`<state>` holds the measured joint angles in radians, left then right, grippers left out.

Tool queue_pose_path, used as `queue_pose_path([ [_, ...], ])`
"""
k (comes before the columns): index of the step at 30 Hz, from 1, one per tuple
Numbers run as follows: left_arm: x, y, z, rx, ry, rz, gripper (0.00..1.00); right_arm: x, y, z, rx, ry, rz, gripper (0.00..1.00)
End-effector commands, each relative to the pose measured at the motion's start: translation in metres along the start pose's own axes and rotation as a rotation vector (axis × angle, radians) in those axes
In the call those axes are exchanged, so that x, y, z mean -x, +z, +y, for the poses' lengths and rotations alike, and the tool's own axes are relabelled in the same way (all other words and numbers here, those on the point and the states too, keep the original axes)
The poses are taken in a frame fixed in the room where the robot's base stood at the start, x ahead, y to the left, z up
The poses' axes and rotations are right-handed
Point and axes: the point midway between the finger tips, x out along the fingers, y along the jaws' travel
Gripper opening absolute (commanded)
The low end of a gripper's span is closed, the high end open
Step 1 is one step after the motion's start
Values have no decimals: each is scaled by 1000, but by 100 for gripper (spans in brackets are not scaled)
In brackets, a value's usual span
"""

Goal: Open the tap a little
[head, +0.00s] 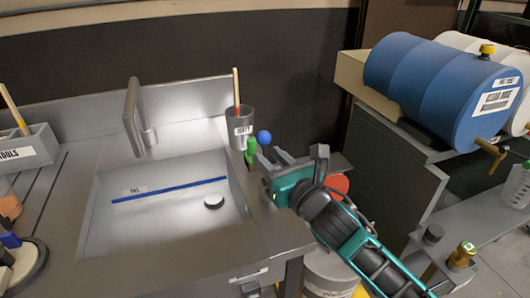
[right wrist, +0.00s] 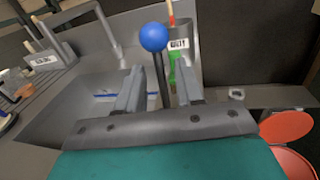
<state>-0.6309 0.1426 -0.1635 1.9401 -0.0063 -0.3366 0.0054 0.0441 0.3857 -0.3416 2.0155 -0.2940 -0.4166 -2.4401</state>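The sink tap has a grey spout (head: 136,118) that rises behind the sink (head: 95,222). A lever with a blue ball knob (head: 264,136) stands near the sink's right edge. In the right wrist view, the blue knob (right wrist: 153,37) sits on a dark upright rod (right wrist: 162,72). My right gripper (head: 274,158) is at the lever, and its fingers (right wrist: 158,85) are apart on either side of the rod in that view. I cannot tell whether either finger touches the rod. A brass tap (head: 491,150) also shows on the blue drum (head: 425,85) at right. My left gripper is out of view.
A grey cup (head: 241,128) with a brush and a green-handled tool (head: 250,150) stand close behind my right gripper. A red round lid (head: 337,184) lies right of it. A tools box (head: 30,152) is at left.

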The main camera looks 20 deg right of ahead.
Motion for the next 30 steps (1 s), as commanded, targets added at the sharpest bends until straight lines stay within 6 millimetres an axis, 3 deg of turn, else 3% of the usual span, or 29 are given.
queue_pose_path([
  [6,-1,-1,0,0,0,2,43,-22,0,0,0,0,-1,36],
  [17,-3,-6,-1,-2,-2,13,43,-26,0,0,0,0,0,36],
  [28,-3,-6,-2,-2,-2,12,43,-25,0,0,0,0,0,0],
  [30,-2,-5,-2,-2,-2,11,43,-25,0,0,0,0,0,0],
])
